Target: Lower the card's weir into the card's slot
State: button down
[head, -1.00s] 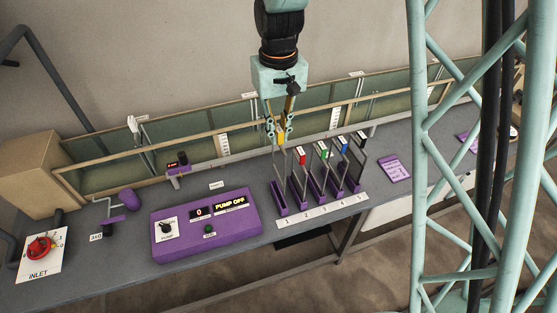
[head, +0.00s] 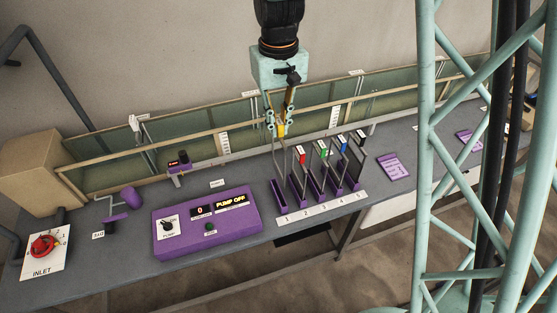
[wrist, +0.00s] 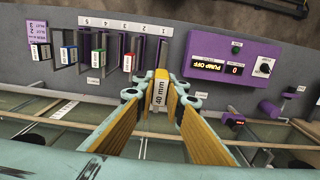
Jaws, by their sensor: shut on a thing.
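My gripper (head: 281,123) is shut on a yellow-topped weir (head: 282,131) labelled 40 mm in the wrist view (wrist: 160,93). It holds the weir above the bench, between the numbered rack and the flume; its lower part is hard to make out. The purple rack (head: 281,199) has an empty place at 1. Weirs with red (head: 301,152), green (head: 323,149), blue (head: 343,143) and black tops stand in the other places. A purple card (head: 393,167) lies right of the rack; its writing is too small to read surely. The long glass-sided flume (head: 190,135) runs behind.
A purple control box (head: 207,224) reading PUMP OFF stands left of the rack. A small purple gauge (head: 179,163) sits by the flume's front rail. White labels (head: 224,144) mark the flume. A red inlet valve (head: 43,245) is far left.

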jog(key=shift+r+p, duration=1.1)
jog(key=shift+r, duration=1.4)
jog(key=shift+r+p, duration=1.2)
jog(key=shift+r, duration=1.25)
jog(key=shift+r+p, duration=0.5)
jog(key=shift+r, duration=0.7)
jog(key=shift+w, duration=0.15)
